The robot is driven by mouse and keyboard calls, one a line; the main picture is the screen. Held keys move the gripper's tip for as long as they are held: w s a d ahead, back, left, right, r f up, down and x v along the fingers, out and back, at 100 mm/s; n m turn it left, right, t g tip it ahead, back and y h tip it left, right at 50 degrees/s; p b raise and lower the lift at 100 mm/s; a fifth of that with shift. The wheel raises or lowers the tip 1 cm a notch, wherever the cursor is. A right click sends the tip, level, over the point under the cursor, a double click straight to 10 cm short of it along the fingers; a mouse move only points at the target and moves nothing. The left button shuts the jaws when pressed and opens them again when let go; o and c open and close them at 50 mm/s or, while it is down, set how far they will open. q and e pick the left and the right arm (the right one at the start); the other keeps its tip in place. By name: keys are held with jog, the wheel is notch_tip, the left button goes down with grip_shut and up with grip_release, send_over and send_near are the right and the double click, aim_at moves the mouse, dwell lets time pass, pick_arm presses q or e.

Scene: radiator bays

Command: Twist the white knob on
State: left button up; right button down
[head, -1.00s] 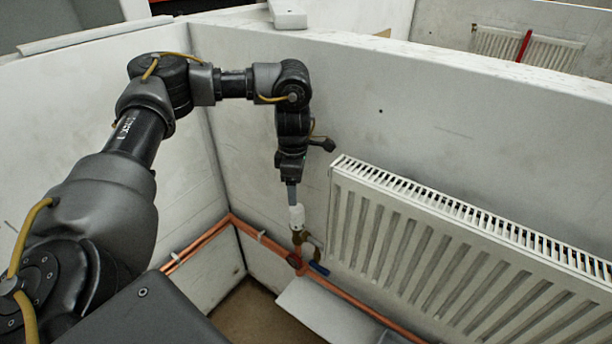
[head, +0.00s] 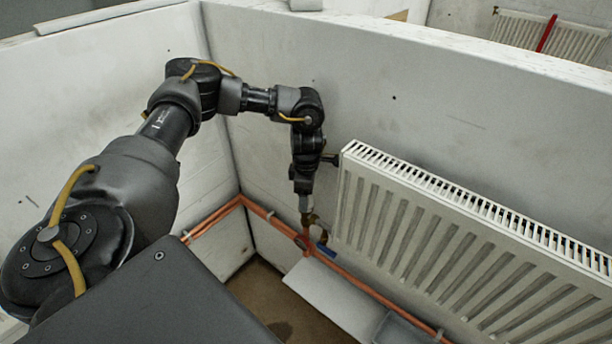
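My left arm reaches in from the left, and its gripper (head: 305,203) points straight down at the valve beside the radiator's left end. The white knob is covered by the gripper; I cannot make out a clear part of it. The brass valve body (head: 310,218) shows just below the fingertips, on the copper pipe. The fingers are too small and too hidden to tell whether they are open or shut on the knob. My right gripper is not in view.
The white radiator (head: 440,240) hangs on the wall close to the right of the gripper. A blue lever (head: 323,237) sits low beside the valve. Copper pipes (head: 275,220) run along the foot of the walls. A pale panel (head: 335,298) lies below them.

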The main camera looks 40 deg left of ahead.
pick_arm(q)
jog(key=shift+f, duration=0.5)
jog(key=c, duration=1.1)
jog(key=shift+s+f, duration=0.15)
jog(key=shift+f, duration=0.05)
